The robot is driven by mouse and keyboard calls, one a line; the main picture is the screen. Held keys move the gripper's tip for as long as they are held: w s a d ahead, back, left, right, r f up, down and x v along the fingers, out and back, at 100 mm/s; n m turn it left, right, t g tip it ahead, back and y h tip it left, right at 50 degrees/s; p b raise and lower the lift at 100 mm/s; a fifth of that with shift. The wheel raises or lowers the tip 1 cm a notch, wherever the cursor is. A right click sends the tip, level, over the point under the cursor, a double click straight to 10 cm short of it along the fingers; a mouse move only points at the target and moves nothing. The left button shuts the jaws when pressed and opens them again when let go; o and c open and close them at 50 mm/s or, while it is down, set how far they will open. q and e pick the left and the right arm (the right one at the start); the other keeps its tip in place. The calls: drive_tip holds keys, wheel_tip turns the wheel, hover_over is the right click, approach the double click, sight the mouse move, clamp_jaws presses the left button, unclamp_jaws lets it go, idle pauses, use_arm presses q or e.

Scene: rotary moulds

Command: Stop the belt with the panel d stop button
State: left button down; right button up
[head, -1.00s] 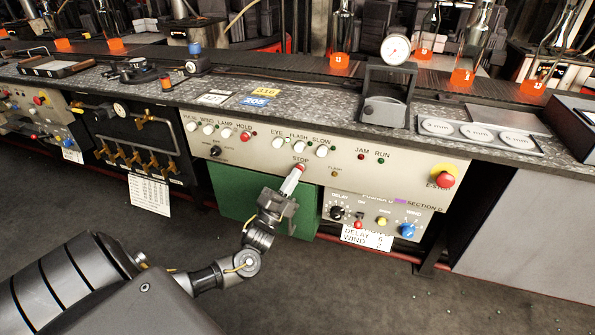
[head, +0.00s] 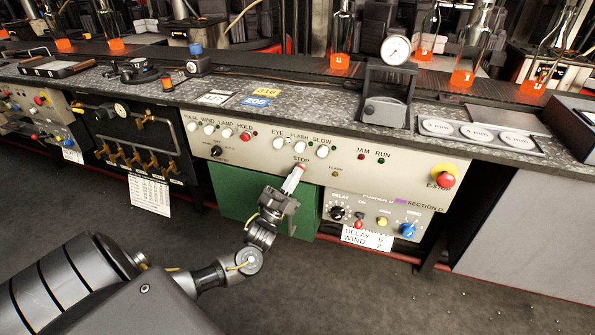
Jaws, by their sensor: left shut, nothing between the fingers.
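The cream control panel (head: 340,175) carries the word STOP above a red button (head: 300,167), of which a small part shows beyond my fingertips. My left gripper (head: 295,177) is shut, with its pale fingertips at the button and covering most of it. They appear to touch it, but I cannot tell how far it is pressed. The belt (head: 440,90) runs behind the bench and bears bottles with orange bases. The green RUN lamp (head: 382,161) looks dark, as does the JAM lamp (head: 361,157). My right gripper is not in view.
A large red E-STOP button (head: 446,180) sits at the panel's right end. White knobs (head: 278,143) line the panel above my gripper. A lower box (head: 381,214) with dials hangs to the right of my gripper.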

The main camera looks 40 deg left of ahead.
use_arm(q)
drive_tip(key=shift+s+r, duration=0.1)
idle(0.3)
drive_tip(key=s+d+p, duration=0.2)
drive_tip(key=s+p, duration=0.1)
drive_tip(key=s, duration=0.2)
drive_tip(key=shift+s+f, duration=0.2)
drive_tip(key=shift+s, duration=0.15)
idle(0.8)
